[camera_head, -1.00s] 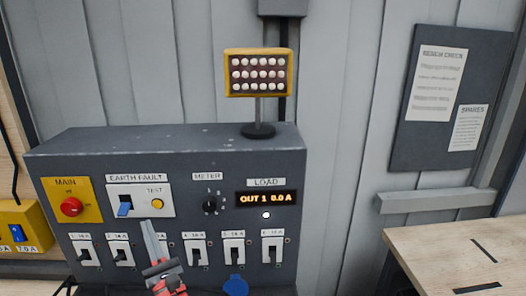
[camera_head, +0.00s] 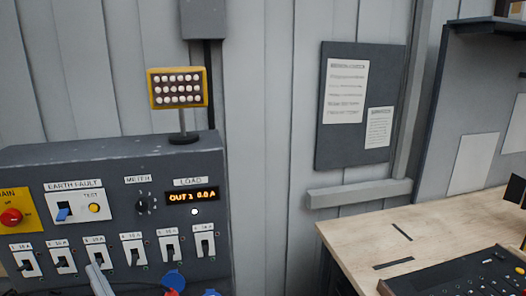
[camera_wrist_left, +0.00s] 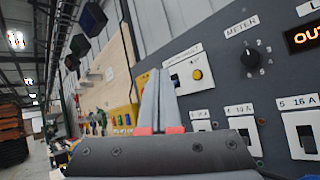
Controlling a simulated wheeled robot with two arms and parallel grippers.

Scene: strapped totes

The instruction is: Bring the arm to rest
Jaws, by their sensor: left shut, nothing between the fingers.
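My left gripper (camera_head: 98,278) shows at the bottom left of the head view, in front of the lower row of switches on the dark grey panel (camera_head: 110,160). In the left wrist view its two grey fingers (camera_wrist_left: 160,85) lie together, shut and empty, pointing toward the panel. The panel carries a red main knob (camera_head: 11,217), an earth fault switch (camera_head: 63,213), a meter knob (camera_head: 146,203) and a lit load display (camera_head: 193,197). My right gripper cannot be made out.
A yellow-framed lamp board (camera_head: 177,88) stands on top of the panel. Blue round sockets (camera_head: 173,279) are at its lower edge. A wooden bench (camera_head: 400,233) with a black keyboard-like device (camera_head: 465,277) is at right. A notice board (camera_head: 358,105) hangs on the wall.

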